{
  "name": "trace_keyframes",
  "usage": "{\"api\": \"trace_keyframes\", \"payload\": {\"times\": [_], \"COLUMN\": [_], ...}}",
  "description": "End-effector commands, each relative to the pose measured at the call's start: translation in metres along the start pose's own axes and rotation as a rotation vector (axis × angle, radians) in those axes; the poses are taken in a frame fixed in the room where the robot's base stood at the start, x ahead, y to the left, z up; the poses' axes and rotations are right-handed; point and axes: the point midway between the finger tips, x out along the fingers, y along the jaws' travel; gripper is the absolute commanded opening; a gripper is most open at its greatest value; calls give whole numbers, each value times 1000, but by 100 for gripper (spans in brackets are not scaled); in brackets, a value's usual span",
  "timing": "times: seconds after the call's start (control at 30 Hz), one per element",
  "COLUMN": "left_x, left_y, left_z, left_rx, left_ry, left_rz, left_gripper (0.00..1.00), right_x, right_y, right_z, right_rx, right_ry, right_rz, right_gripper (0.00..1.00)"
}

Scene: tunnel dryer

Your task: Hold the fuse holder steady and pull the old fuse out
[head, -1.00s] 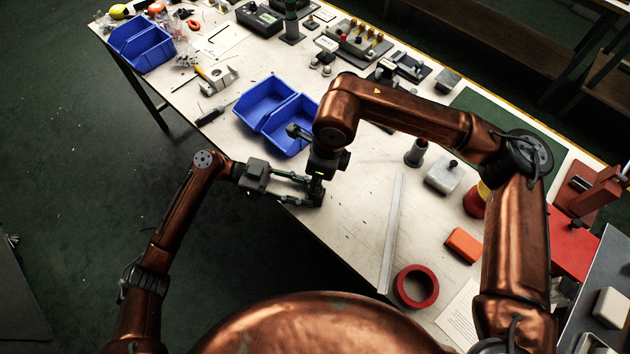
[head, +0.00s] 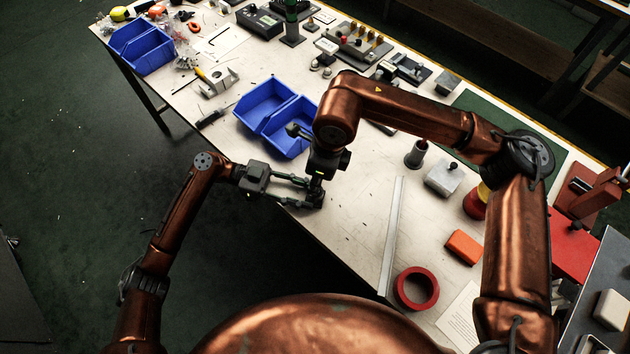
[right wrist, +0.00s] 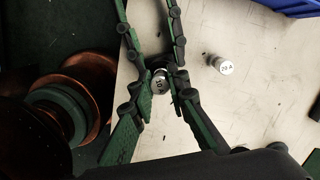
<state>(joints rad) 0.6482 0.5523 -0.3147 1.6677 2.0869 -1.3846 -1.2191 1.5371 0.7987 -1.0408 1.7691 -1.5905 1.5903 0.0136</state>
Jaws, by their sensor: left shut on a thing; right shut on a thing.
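My left gripper (head: 312,198) reaches in from the left at the table's front edge and is shut. My right gripper (head: 318,185) points down at the same spot, also shut, its fingers close to the left one's. In the right wrist view, a small metal-capped cylinder with a marking, which looks like the old fuse (right wrist: 160,82), sits between the dark and green fingers. The fuse holder is mostly hidden among the fingers, so its outline cannot be made out. A second capped fuse marked 20 A (right wrist: 223,66) is on the pale tabletop, apart from the fingers.
Two joined blue bins (head: 266,103) stand just behind the grippers; another blue pair (head: 140,46) is at far left. A pale metal strip (head: 391,236), a red ring (head: 402,291) and an orange block (head: 464,247) lie to the right. Bare table lies between the grippers and the strip.

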Motion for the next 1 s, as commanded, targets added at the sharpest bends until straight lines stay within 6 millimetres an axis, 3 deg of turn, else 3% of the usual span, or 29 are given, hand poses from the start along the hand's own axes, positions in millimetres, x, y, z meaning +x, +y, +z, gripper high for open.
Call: {"api": "trace_keyframes", "payload": {"times": [1.0], "left_x": [0], "left_y": [0], "left_z": [0], "left_rx": [-1], "left_ry": [0], "left_rz": [0], "left_gripper": [13], "right_x": [-24], "right_y": [0], "right_z": [4], "right_rx": [0], "right_ry": [0], "right_rz": [0], "right_gripper": [0]}}
